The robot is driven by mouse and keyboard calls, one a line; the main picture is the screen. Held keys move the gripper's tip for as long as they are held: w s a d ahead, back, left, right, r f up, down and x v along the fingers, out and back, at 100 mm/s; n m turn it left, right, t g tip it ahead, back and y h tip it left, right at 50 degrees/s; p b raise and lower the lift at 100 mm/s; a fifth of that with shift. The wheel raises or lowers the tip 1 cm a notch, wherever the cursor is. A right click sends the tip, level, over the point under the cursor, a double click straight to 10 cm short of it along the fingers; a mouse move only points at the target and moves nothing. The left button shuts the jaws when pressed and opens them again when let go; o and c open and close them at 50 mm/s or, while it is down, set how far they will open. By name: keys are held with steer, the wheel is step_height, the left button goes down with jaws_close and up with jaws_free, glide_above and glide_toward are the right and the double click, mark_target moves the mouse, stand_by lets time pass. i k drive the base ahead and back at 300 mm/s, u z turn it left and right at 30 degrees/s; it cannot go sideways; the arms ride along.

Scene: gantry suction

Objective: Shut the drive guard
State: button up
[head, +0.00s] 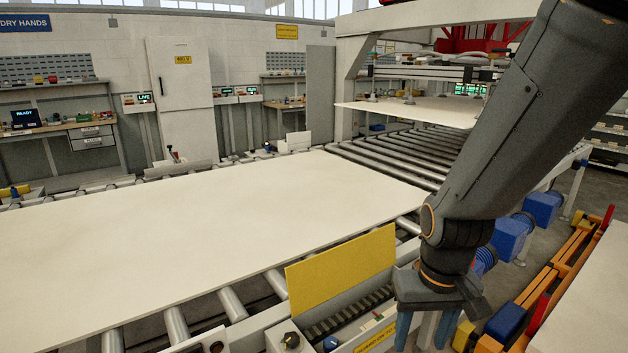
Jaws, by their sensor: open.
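The drive guard (340,272) is a flat yellow panel standing up, tilted back, along the conveyor's near side. The long light-grey housing (292,336) below it is uncovered, and a dark toothed chain or rack (350,311) shows inside. My gripper (424,330) points down at the right end of the housing, to the right of the guard and apart from it in the picture. Its blue fingers are spread, with nothing seen between them. The fingertips are cut off by the bottom edge. My gripper hides the housing's right end.
A large pale board (200,235) lies on the conveyor rollers (232,303) behind the guard. Knobs (291,341) sit on the housing's left end. Blue motors (510,237) and an orange rail (550,285) stand at the right. A gantry holds another board (410,112) behind.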

mark_target(336, 269)
steer(key=u, duration=0.55)
steer(key=k, duration=1.3)
steer(key=u, duration=0.05)
steer(key=i, duration=0.55)
steer(key=z, duration=0.75)
steer(key=i, duration=0.7)
steer(key=u, duration=0.65)
steer(key=i, duration=0.7)
steer(key=u, duration=0.55)
